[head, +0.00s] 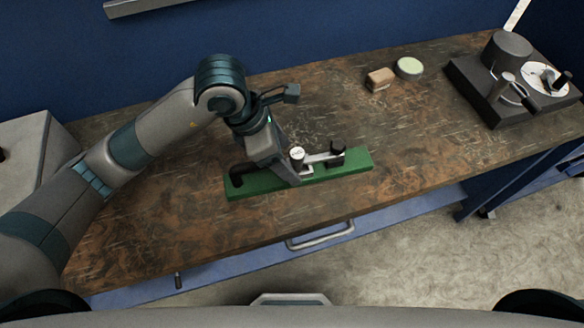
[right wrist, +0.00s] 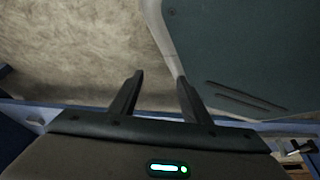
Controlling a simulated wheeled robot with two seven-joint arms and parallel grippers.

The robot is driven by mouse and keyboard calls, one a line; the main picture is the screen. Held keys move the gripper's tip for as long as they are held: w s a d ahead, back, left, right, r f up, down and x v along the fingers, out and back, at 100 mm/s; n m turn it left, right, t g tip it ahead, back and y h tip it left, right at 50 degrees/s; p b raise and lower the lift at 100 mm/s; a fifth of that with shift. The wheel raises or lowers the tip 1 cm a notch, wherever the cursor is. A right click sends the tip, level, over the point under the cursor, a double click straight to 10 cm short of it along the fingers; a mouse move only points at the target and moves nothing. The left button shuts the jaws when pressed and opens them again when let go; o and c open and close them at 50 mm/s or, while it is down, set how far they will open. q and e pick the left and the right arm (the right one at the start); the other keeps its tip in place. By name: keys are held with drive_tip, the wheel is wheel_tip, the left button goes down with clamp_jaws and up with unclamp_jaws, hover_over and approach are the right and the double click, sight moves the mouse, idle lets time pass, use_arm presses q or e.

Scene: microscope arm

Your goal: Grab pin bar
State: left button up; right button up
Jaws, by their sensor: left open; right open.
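A green base (head: 352,165) lies on the wooden workbench near its front edge. On it sits a light metal bar (head: 321,157) with a white-topped post (head: 297,154) at its left end and a black knob (head: 337,149) at its right; this looks like the pin bar, though I cannot be sure. A black part (head: 238,172) sits at the base's left end. My left gripper (head: 294,179) is open and low over the base, beside the white-topped post; its fingertips are largely hidden. My right gripper (right wrist: 159,76) is open and empty, away from the bench objects.
A brown block (head: 380,79) and a pale green round tin (head: 409,67) stand at the back. A dark device (head: 508,80) with a white dial occupies the far right. A drawer handle (head: 320,236) juts below the front edge. The bench right of the green base is clear.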

use_arm(q)
drive_tip(key=x, duration=0.1)
drive_tip(key=p+x, duration=0.1)
drive_tip(key=x, duration=0.2)
drive_tip(key=shift+s+f, duration=0.2)
drive_tip(key=shift+s, duration=0.1)
drive_tip(key=shift+a, duration=0.1)
drive_tip(key=c, duration=1.7)
drive_tip(key=shift+o, duration=0.2)
drive_tip(key=shift+r, duration=0.1)
use_arm(e)
drive_tip(key=s+d+g, duration=0.2)
drive_tip(key=s, duration=0.5)
drive_tip(key=shift+s+d+f+h, duration=0.3)
drive_tip(key=shift+s+d+f, duration=0.1)
drive_tip(key=shift+f, duration=0.05)
